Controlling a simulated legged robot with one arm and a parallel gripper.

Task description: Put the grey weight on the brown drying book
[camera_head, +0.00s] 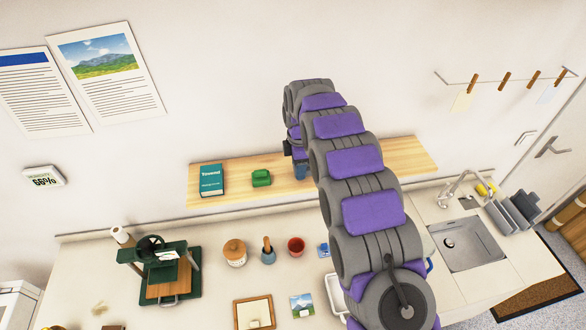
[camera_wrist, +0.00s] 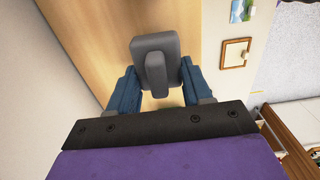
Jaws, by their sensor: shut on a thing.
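The grey weight (camera_wrist: 168,45) is a rounded block with a raised grip bar. It shows in the wrist view between the two blue fingers of my gripper (camera_wrist: 157,82), which is shut on it. Below it is the pale wooden wall shelf (camera_wrist: 95,35); I cannot tell whether the weight touches it. I cannot make out the brown drying book for certain; a small brown thing (camera_head: 113,327) is cut off at the bottom edge.
A teal book (camera_head: 211,180) and a green object (camera_head: 261,178) stand on the shelf left of my gripper. The counter below holds a green press (camera_head: 160,270), a lidded pot (camera_head: 235,253), a red pot (camera_head: 296,246) and a framed panel (camera_head: 253,312). A sink (camera_head: 466,243) is at right.

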